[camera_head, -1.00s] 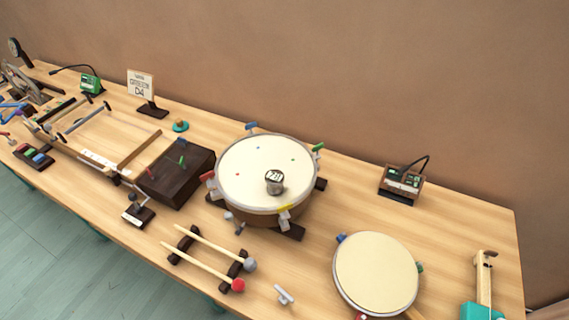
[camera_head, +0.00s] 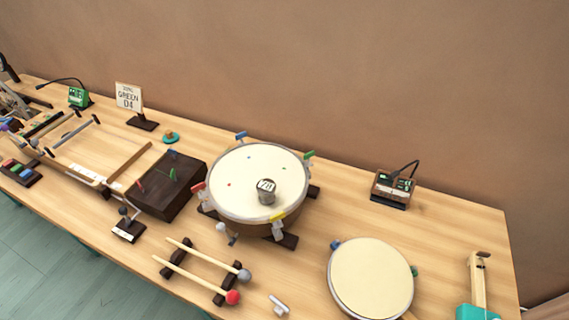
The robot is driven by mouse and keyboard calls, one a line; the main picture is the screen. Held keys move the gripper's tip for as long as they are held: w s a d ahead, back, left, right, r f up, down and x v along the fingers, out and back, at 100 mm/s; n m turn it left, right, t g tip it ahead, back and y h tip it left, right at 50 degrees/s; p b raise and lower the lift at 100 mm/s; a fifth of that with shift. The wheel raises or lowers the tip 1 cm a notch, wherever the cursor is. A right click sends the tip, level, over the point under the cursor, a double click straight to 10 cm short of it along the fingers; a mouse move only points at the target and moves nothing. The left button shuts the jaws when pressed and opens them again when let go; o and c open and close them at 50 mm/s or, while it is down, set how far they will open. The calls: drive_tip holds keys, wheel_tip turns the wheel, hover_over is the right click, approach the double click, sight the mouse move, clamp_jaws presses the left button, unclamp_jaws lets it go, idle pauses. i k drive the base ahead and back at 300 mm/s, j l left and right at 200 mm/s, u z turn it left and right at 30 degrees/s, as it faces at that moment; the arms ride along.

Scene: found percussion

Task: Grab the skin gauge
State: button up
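The skin gauge (camera_head: 266,192) is a small dark metallic cylinder with a pale top face bearing dark digits. It stands upright on the white skin of the large drum (camera_head: 240,172), right of and below the skin's centre. The drum has coloured tuning keys around its rim, including blue, green, red and yellow ones. Nothing touches the gauge from the side. My gripper is not in view.
Two mallets (camera_head: 205,272) lie on a dark rack in front of the drum. A smaller drum (camera_head: 370,278) is at the front right. A dark box (camera_head: 166,186) stands left. A small device (camera_head: 393,187) stands at the back right. A sign (camera_head: 129,97) stands back left.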

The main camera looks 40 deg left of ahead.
sight(266, 187)
drive_tip(key=j+u, duration=0.25)
drive_tip(key=j, duration=0.2)
drive_tip(key=i+j+u, duration=0.1)
drive_tip(key=j+u, duration=0.15)
drive_tip(key=j, duration=0.15)
drive_tip(key=i+j+u, duration=0.25)
drive_tip(key=j, duration=0.15)
drive_tip(key=j+u, duration=0.25)
drive_tip(key=j, duration=0.2)
